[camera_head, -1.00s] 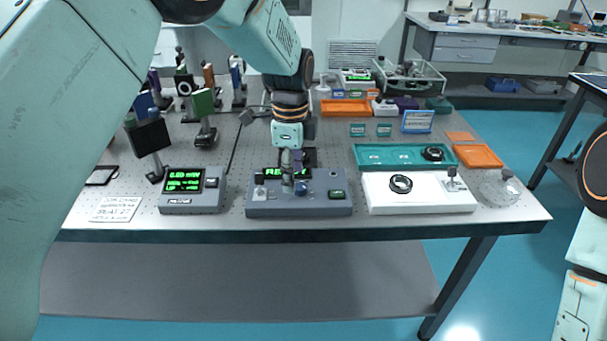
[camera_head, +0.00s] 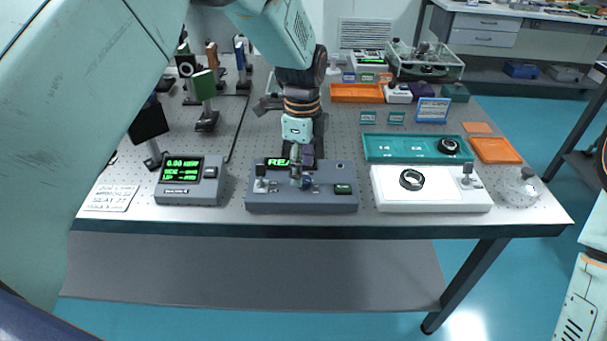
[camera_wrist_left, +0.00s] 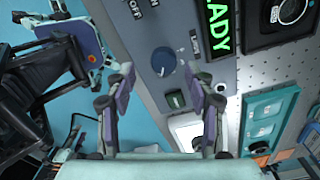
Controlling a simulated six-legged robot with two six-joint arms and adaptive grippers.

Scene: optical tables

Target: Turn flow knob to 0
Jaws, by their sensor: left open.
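A grey control box (camera_head: 330,200) with a green "READY" display (camera_head: 277,162) stands near the front edge of the table. Its round blue-grey knob (camera_wrist_left: 164,61) shows clearly in the wrist view, with a scale around it. In the head view the blue knob (camera_head: 307,182) is partly hidden by my left gripper (camera_head: 300,176). My left gripper is open and points down over the box. In the wrist view its two fingers (camera_wrist_left: 160,85) are spread, with the knob beyond the gap between their tips. I see no contact. The knob's exact reading is too small to tell.
A second grey meter (camera_head: 190,182) with a green display stands left of the box. A white platform (camera_head: 435,195) with a black ring (camera_head: 411,180) stands to the right. Behind it is a teal tray (camera_head: 400,147). Optical mounts stand at the back left.

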